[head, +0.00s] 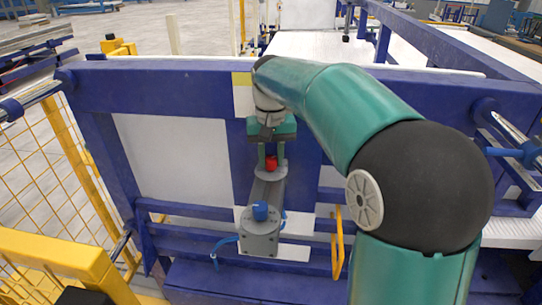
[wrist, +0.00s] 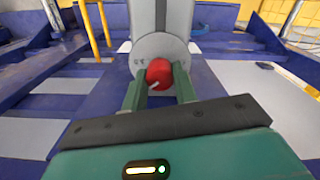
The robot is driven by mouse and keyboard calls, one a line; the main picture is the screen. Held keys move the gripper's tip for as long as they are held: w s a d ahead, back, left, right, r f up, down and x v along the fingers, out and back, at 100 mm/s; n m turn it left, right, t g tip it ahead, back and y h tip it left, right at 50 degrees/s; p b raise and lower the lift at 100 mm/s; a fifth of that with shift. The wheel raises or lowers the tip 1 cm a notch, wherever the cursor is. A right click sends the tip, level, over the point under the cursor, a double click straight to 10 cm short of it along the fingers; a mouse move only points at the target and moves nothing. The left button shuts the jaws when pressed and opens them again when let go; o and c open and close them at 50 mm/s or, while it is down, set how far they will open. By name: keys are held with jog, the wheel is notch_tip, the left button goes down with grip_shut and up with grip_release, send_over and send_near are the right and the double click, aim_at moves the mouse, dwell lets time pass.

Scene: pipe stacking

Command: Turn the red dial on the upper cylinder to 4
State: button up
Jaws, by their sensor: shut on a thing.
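The red dial (head: 271,162) sits on a round grey disc at the top end of the upper cylinder (head: 266,192), which is mounted on a blue frame. In the wrist view the red dial (wrist: 159,74) shows a short pale pointer mark towards its lower left. The grey disc (wrist: 150,48) lies behind it; its markings are too small to read. My gripper (head: 268,160) comes down from above, with its two green fingers shut on the red dial, one on each side, also in the wrist view (wrist: 159,88).
A blue knob (head: 260,211) sits on the grey block at the cylinder's lower end, with blue hoses beside it. A yellow handle (head: 337,242) stands to its right. Blue beams (head: 150,75) surround the cylinder. Yellow mesh fencing (head: 75,150) is at left.

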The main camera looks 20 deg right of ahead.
aim_at(271, 158)
jog(key=shift+r, duration=0.1)
dwell(0.3)
jog(key=o, duration=1)
notch_tip(271, 158, up, 14)
jog(key=shift+f, duration=0.15)
